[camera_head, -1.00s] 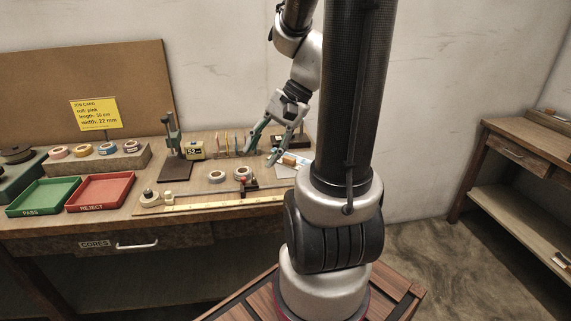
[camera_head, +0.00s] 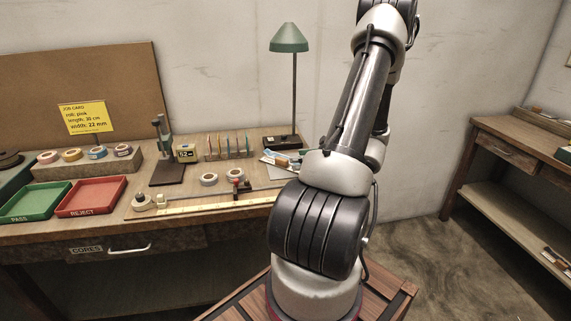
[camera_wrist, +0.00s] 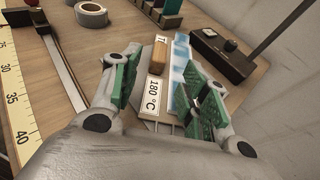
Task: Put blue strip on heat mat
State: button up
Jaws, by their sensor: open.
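The blue strip (camera_wrist: 181,72) lies in the wrist view between my open fingers, nearer the right one. It also shows as a small light-blue shape on the bench in the head view (camera_head: 268,161). The heat mat appears to be the grey plate (camera_head: 283,173) at the bench's right end. A white 180 °C label (camera_wrist: 153,95) and a wooden block (camera_wrist: 160,53) lie beside the strip. I cannot tell whether the strip touches the mat. My gripper (camera_wrist: 168,88) is open, its green pads apart, with nothing clamped.
A lamp (camera_head: 290,46) stands behind, its dark base (camera_wrist: 222,54) close to the right finger. Tape rolls (camera_wrist: 91,14), a metal rail (camera_wrist: 62,62) and a yellow ruler (camera_wrist: 14,95) lie to the left. Green (camera_head: 35,212) and red trays are farther left.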

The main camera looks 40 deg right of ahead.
aim_at(285, 160)
jog(key=x, duration=0.5)
jog(key=shift+w+a, duration=0.1)
jog(key=shift+w, duration=0.15)
grip_shut()
